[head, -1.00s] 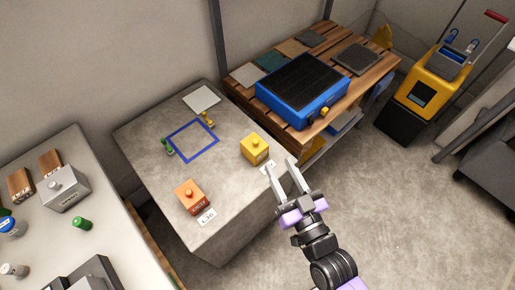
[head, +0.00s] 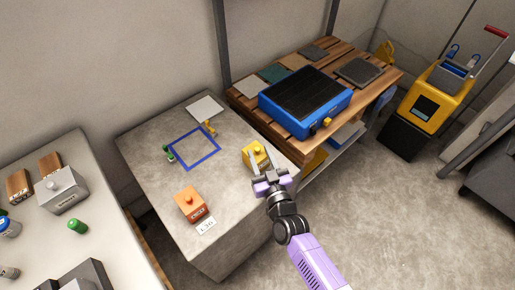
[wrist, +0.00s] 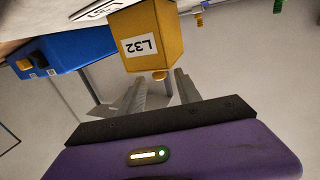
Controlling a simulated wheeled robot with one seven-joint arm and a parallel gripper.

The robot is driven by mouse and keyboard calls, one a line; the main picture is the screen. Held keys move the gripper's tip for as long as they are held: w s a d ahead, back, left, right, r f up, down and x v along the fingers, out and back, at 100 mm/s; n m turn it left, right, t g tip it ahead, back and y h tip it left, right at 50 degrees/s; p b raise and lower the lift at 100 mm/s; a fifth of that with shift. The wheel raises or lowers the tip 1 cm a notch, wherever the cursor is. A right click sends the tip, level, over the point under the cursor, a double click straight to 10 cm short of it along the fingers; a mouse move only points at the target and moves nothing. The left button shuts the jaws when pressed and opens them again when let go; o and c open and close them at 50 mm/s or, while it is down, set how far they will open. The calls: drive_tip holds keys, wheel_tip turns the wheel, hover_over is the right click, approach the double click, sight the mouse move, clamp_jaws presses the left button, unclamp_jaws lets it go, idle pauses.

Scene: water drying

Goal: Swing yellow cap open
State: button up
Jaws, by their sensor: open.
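A yellow block (head: 256,154) with a small knob on top stands near the right edge of the grey table; in the wrist view it appears upside down, labelled L32 (wrist: 150,45). My gripper (head: 261,163) is open and empty at this block. In the wrist view its two fingertips (wrist: 160,80) are spread on either side of the knob; I cannot tell whether they touch. A small yellow fitting (head: 209,128) stands beside the blue square outline. A yellow-orange knob (head: 327,122) sits on the blue box's front, also in the wrist view (wrist: 24,64). Which one is the cap is unclear.
An orange block (head: 190,205) and a small green fitting (head: 168,153) stand on the grey table (head: 225,235). The blue box (head: 300,113) lies on a wooden slatted bench (head: 370,87) behind. Open floor (head: 400,220) lies to the right.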

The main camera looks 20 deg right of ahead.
drive_tip(key=shift+w+d, duration=0.15)
drive_tip(key=shift+w, duration=1.3)
drive_tip(key=shift+c, duration=0.4)
clamp_jaws()
